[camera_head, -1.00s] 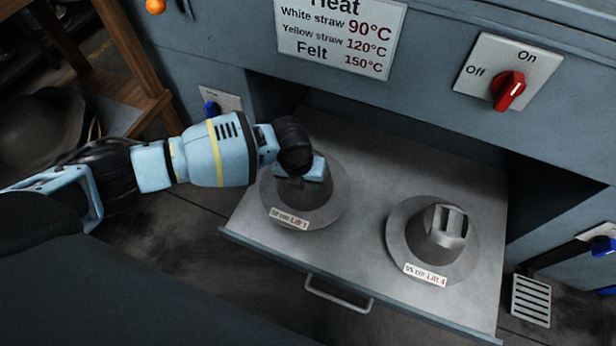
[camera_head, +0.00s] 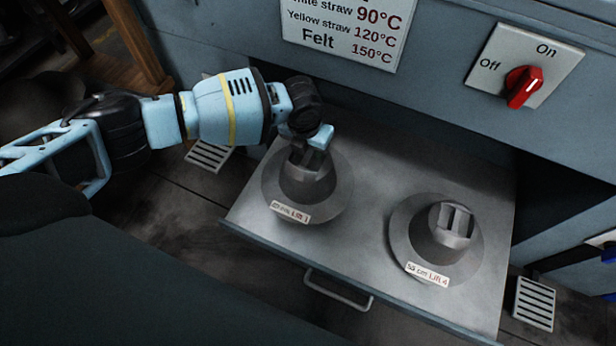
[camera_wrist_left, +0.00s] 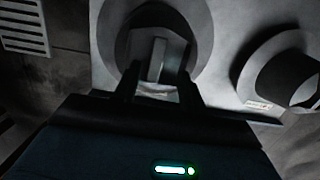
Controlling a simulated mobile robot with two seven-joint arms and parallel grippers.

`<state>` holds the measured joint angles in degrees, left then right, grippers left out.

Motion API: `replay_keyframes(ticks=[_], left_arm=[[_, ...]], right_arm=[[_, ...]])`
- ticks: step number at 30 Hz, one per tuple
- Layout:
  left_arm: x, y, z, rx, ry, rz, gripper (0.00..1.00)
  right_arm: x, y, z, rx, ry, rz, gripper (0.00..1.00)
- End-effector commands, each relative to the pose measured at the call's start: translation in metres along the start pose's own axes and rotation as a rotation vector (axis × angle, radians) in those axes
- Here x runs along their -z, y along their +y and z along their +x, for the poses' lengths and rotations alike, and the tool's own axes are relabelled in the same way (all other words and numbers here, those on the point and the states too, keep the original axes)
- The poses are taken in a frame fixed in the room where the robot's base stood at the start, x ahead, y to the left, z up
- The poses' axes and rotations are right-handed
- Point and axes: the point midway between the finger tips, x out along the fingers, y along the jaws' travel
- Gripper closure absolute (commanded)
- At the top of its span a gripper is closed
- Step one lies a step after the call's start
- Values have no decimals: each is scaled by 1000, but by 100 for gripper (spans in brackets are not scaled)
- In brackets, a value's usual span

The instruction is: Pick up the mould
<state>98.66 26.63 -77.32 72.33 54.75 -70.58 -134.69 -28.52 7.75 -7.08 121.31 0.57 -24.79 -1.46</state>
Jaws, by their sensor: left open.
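Two grey metal moulds with round brims stand in the open drawer (camera_head: 370,265). The left mould (camera_head: 275,190) has a label reading about "Lift 1" and a slotted top with a bar. The right mould (camera_head: 410,240) has a label reading "55 cm Lift 4". My left gripper (camera_head: 312,145) is above the left mould's top, partly hiding it. In the left wrist view its two dark fingers (camera_wrist_left: 160,85) are spread apart, with the left mould's central bar (camera_wrist_left: 156,60) between and beyond them. I cannot tell if they touch the mould. My right gripper is not in view.
The drawer front has a handle (camera_head: 338,290). The blue-grey cabinet (camera_head: 430,90) rises behind, with a red knob (camera_head: 523,87) and a temperature sign (camera_head: 345,30). Floor vents (camera_head: 533,303) lie beside the drawer. A wooden frame (camera_head: 138,45) stands at the upper left.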

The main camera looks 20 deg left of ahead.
Motion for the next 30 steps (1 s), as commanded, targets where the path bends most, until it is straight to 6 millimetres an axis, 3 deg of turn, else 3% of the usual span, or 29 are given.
replay_keyframes(ticks=[10, 19, 28, 30], left_arm=[[4, 6, 47, -2, 4, -1, 58], [3, 5, 50, -1, 1, -1, 58], [3, 6, 50, -1, 1, -2, 97], [3, 6, 50, -1, 2, -2, 100]], right_arm=[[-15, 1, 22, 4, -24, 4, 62], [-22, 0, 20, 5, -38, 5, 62], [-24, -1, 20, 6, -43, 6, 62], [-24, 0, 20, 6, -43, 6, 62]])
